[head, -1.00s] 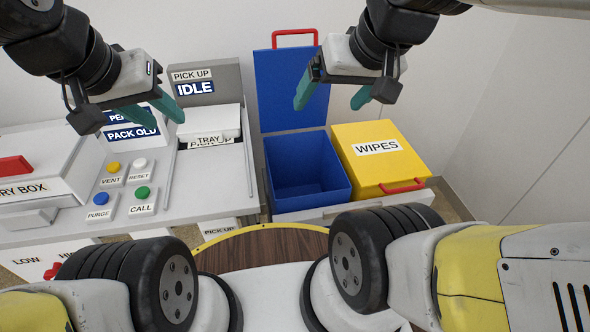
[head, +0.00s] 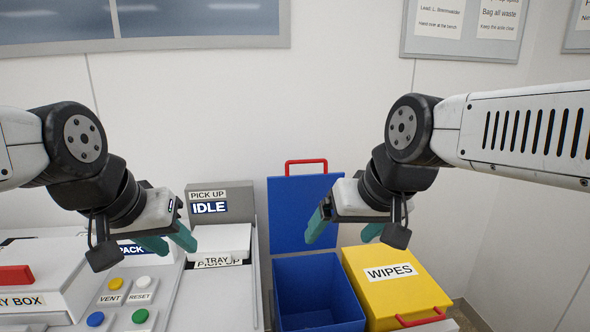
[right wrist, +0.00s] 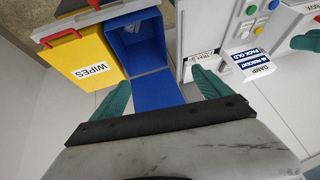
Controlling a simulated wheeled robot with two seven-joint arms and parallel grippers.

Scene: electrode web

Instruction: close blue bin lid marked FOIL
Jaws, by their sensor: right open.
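No FOIL mark shows on the side of the lid I see. In the right wrist view the lid (right wrist: 155,91) lies between my open fingers, beyond them. My right gripper (head: 345,232) is open and empty, in front of the lid's right part in the head view. My left gripper (head: 170,243) hangs over the panel at the left; its teal fingers look apart, with nothing between them.
A closed yellow bin (head: 396,284) marked WIPES with a red handle stands right of the blue bin. Left are a tray (head: 222,241), a grey IDLE box (head: 235,203), coloured buttons (head: 139,316) and a white box (head: 40,275). The wall is close behind.

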